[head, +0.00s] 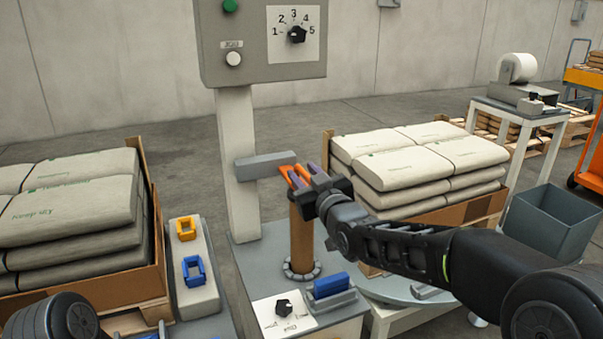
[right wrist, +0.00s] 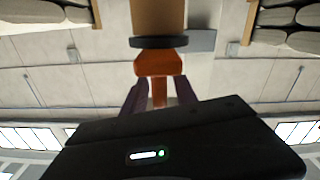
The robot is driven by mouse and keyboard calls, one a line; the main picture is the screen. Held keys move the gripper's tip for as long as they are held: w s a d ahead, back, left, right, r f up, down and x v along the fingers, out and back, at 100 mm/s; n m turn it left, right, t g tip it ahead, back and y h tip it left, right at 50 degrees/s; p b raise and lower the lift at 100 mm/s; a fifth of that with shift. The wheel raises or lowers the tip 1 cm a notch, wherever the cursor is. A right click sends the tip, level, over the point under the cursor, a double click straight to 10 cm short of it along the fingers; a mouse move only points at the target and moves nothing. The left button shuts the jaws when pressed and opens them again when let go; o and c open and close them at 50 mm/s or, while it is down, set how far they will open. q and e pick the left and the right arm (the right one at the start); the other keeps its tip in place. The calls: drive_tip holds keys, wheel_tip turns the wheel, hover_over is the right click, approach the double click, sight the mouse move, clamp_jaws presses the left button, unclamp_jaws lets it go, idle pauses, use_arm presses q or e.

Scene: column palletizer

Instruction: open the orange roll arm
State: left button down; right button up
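The orange roll arm (head: 287,174) shows at the top of an upright brown roll (head: 301,238), partly hidden by my gripper. In the right wrist view the orange arm (right wrist: 160,64) has a wide head against a dark disc and a narrow stem. My right gripper (head: 308,174) is at the orange part. Its two purple fingers (right wrist: 160,97) stand apart, one on each side of the narrow stem, with small gaps showing, so it looks open around it. Only part of my left arm shows at the bottom left of the head view; its gripper is not visible.
A grey post carries a control box (head: 262,40) with a dial, and a grey bar (head: 264,166) beside the roll. Sacks are stacked at left (head: 70,210) and right (head: 420,155). A blue clip (head: 331,286) and a knob panel (head: 287,313) sit in front of the roll.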

drive_tip(key=shift+x, duration=0.8)
drive_tip(key=shift+c, duration=0.5)
drive_tip(key=c, duration=0.6)
clamp_jaws()
drive_tip(key=shift+d+r, duration=0.1)
drive_tip(key=shift+d, duration=0.05)
